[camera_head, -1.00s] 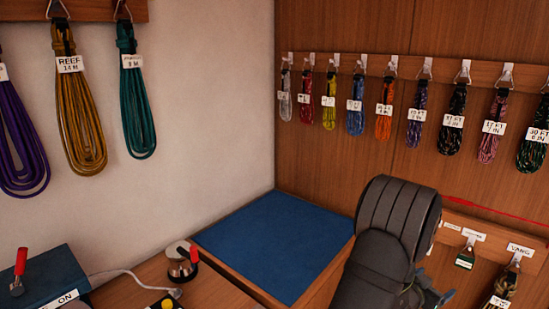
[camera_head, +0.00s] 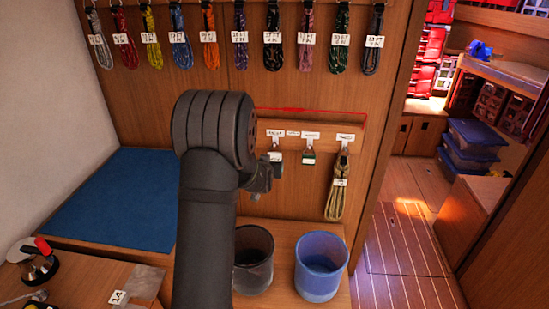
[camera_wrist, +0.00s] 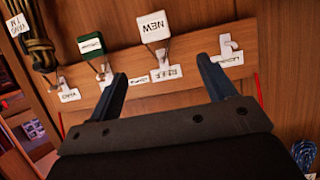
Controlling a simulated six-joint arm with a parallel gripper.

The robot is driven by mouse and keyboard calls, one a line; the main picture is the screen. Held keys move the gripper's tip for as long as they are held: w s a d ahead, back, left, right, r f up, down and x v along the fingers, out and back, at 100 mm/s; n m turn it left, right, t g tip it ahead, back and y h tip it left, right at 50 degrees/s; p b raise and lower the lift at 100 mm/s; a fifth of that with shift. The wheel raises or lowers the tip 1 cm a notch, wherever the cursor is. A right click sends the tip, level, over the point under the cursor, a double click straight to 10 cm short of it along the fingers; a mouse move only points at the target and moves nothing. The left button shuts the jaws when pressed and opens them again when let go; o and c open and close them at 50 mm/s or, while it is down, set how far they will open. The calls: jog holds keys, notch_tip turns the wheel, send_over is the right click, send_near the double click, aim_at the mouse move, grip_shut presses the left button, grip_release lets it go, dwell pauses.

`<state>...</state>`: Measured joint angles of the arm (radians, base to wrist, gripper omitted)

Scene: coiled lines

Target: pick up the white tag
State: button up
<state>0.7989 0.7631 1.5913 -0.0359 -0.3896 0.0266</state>
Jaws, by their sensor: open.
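The white tag (camera_wrist: 153,27), marked NEW, hangs from a hook on the lower wooden rail in the wrist view, where the scene appears upside down. My gripper (camera_wrist: 161,72) is open and empty. Its two fingers are spread apart, and the tag shows above the gap between their tips, not between them. A small pale tag (camera_head: 277,157) at the left of the lower rail in the head view seems to be the same one. My arm's dark wrist is just left of it there, and the fingertips are hard to make out.
A dark green tag (camera_wrist: 90,46) hangs beside the white tag, and a coiled line (camera_wrist: 36,48) beyond it. In the head view, a dark bucket (camera_head: 253,262) and a blue bucket (camera_head: 321,266) stand below the rail. A blue mat (camera_head: 115,200) lies left of my arm.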

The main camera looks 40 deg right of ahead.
aim_at(275, 154)
jog(key=x, duration=1)
jog(key=shift+d+r+x, duration=0.1)
jog(key=shift+d+x, duration=0.05)
jog(key=shift+x, duration=0.75)
jog(key=shift+d+r+x, duration=0.1)
jog(key=shift+x, duration=0.8)
jog(key=shift+d+r+x, duration=0.15)
jog(key=shift+x, duration=0.75)
jog(key=shift+s, duration=0.2)
jog(key=c, duration=1.1)
